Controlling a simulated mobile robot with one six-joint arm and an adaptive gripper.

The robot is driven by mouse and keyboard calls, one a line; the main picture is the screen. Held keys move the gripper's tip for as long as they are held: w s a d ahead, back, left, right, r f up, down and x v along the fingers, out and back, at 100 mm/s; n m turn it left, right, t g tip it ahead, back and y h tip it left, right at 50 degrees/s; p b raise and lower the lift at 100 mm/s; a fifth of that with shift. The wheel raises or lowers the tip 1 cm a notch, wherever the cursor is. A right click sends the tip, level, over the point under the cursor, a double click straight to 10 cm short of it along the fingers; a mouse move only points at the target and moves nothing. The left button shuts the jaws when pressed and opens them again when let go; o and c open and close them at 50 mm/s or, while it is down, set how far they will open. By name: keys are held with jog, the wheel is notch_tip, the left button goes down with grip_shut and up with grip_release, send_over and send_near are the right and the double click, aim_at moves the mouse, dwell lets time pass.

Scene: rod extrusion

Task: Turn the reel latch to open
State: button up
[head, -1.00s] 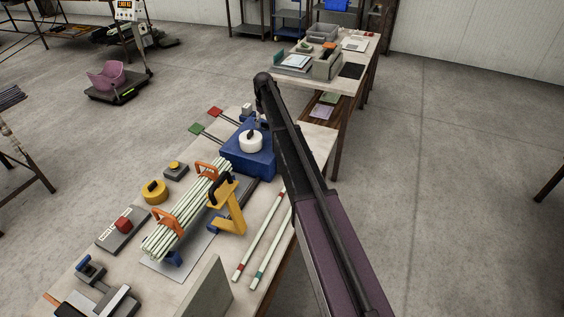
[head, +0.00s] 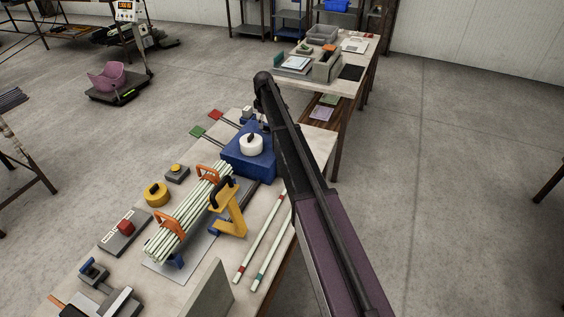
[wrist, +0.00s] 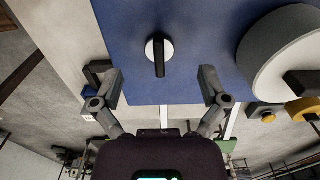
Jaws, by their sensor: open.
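The reel latch (wrist: 160,55), a black bar across a round white disc, is on the blue reel unit (wrist: 120,28) in the wrist view. The bar points along the picture's vertical. My gripper (wrist: 160,83) is open, with one finger on each side and below the latch in the picture. It holds nothing, and the latch is apart from both fingers. In the head view the blue reel unit (head: 240,167) stands on the bench under a white reel (head: 251,145). My arm hides the latch and most of my gripper there.
The large white reel (wrist: 285,60) is right of the latch in the wrist view. A bundle of pale rods (head: 190,212) with orange clips, a yellow stand (head: 232,215) and two loose rods (head: 262,240) lie nearer on the bench. Open floor (head: 440,190) is on the right.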

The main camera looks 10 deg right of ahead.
jog(key=shift+r+p, duration=5.6)
jog(key=shift+r, duration=0.3)
jog(key=s+f+m+b, duration=0.2)
jog(key=s+f+b, duration=0.1)
jog(key=s, duration=0.7)
jog(key=s+f+m+b, duration=0.3)
jog(key=s, duration=0.7)
jog(key=s+f+m+b, duration=0.2)
jog(key=s, duration=0.8)
jog(key=shift+s+f+b, duration=0.2)
jog(key=shift+f+b, duration=0.2)
jog(key=s+m, duration=0.3)
jog(key=s, duration=1.2)
jog(key=shift+m, duration=0.4)
